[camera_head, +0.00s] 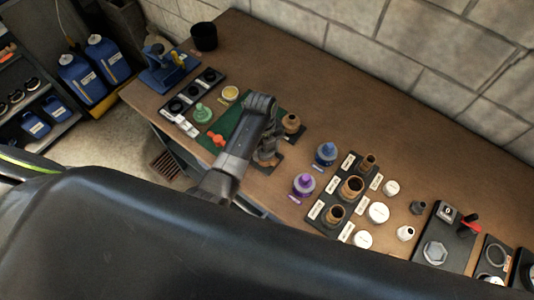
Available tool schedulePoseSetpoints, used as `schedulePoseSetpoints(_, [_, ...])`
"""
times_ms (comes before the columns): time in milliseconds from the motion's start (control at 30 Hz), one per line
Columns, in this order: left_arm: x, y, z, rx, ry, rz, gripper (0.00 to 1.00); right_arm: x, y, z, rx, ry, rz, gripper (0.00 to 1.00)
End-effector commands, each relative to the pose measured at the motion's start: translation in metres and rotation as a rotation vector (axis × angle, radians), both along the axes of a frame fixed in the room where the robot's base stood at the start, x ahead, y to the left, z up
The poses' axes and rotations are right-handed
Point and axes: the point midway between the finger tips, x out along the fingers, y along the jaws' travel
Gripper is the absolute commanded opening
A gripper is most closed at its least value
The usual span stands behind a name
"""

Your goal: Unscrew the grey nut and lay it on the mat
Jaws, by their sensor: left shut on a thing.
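My left gripper (267,148) points down beside the right edge of the green mat (222,127). It is shut on a small grey piece, seemingly the grey nut, which its fingers and the arm mostly hide. A bronze-brown fitting (268,159) on a dark base is right below the fingers. I cannot tell whether the nut is still on the fitting's thread. The mat is partly covered by my left arm. My right gripper is not in view.
A second brown fitting (291,122) stands just behind the gripper. A blue-capped piece (326,153) and a purple-capped piece (304,184) are to the right, before a rack of brass fittings (351,187). A green piece (203,113) is left.

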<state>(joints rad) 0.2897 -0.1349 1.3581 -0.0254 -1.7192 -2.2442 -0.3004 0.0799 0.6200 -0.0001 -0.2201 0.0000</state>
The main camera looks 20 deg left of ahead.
Motion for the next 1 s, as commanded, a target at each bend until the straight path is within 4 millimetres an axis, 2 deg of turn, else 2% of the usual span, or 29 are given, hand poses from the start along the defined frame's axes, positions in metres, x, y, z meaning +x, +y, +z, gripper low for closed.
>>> schedulePoseSetpoints(1000, [0.002,0.000,0.055,0.000,-0.004,-0.003,0.28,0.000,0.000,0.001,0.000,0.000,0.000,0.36])
